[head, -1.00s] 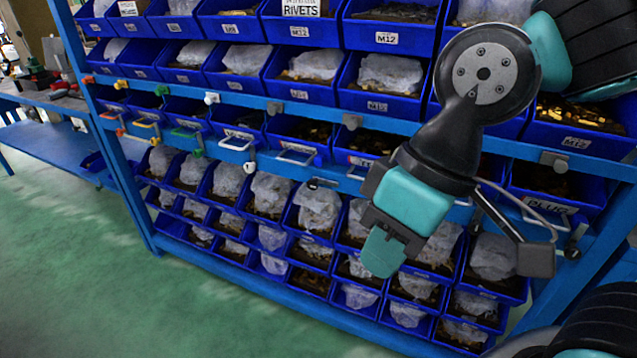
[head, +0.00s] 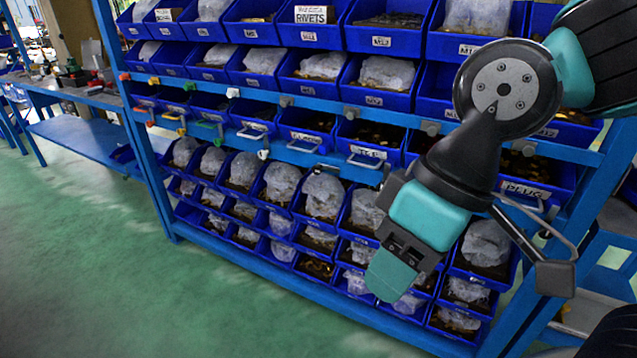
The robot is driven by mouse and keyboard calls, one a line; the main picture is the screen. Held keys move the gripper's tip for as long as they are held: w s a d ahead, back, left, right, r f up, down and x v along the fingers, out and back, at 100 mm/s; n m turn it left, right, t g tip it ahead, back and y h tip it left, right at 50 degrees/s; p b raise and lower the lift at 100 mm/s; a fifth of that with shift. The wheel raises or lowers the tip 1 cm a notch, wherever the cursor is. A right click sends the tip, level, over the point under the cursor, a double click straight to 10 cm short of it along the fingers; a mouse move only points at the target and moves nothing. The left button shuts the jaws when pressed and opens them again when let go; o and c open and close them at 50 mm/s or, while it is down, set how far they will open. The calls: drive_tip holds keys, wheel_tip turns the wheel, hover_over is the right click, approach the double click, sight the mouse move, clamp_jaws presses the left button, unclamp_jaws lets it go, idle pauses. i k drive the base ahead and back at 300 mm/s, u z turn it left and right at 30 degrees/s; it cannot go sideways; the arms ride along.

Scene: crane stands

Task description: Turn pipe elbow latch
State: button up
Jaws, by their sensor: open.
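A row of small latches runs along the blue rail above the drawers: a red one (head: 124,77), an orange one (head: 153,81), a white one (head: 233,93) and grey ones (head: 285,100), (head: 351,112), (head: 432,128), (head: 525,147) further right. Drawers with wire handles (head: 251,131) sit under the rail. I cannot read a pipe elbow label, so I cannot tell which latch is that one. My gripper (head: 390,276) is open and empty, pointing down in front of the rack's lower bins. It appears apart from the latches. My forearm hides part of the right drawers.
A blue rack (head: 146,165) holds rows of blue bins, many with plastic bags. One upper bin is labelled RIVETS (head: 311,14). A blue workbench (head: 80,145) stands at the left. The green floor (head: 110,270) is clear in front and to the left.

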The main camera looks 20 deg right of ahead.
sight(317, 169)
drive_tip(key=u, duration=2.1)
drive_tip(key=i, duration=1.35)
drive_tip(key=z, duration=2.4)
